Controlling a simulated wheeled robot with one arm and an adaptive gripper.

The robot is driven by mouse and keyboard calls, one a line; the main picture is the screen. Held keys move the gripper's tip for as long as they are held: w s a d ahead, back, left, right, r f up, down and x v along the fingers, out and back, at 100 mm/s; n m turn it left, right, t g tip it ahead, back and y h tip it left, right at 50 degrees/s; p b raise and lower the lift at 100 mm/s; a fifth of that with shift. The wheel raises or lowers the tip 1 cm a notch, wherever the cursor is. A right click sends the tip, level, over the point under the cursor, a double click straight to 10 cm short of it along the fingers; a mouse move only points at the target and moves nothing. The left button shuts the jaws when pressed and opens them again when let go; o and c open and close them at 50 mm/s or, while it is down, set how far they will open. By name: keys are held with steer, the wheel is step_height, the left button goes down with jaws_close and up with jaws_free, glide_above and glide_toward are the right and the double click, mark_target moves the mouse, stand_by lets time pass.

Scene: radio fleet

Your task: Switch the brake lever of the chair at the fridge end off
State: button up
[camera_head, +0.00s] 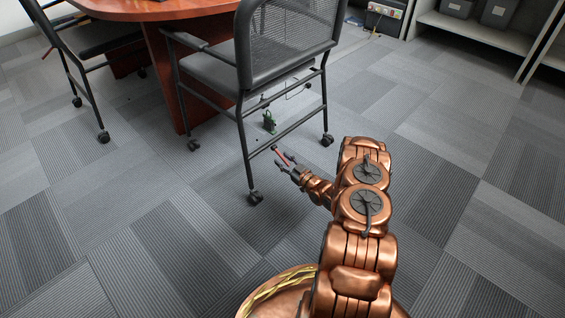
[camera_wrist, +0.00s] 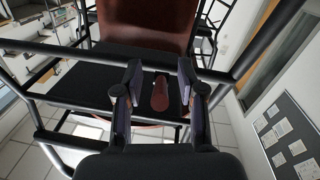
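A black mesh-back chair (camera_head: 290,40) on casters stands by the wooden table. A short red lever (camera_head: 280,156) shows low at its side frame, beside my gripper (camera_head: 291,169). In the wrist view, the red lever (camera_wrist: 160,94) sits between the two fingers of my gripper (camera_wrist: 160,100), which stand apart with gaps on both sides. I cannot tell whether either finger touches it. Dark chair tubes cross the wrist view. No fridge can be made out.
A wooden table (camera_head: 164,45) stands behind the chair, with another black chair (camera_head: 98,38) at left. A small green object (camera_head: 269,122) is on the floor beneath the chair. Shelves (camera_head: 482,32) stand at the back right. The carpet at right is clear.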

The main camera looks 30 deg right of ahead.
steer(key=shift+w+a, duration=0.1)
steer(key=shift+w, duration=0.3)
steer(key=shift+c, duration=0.2)
jaws_close()
stand_by(0.3)
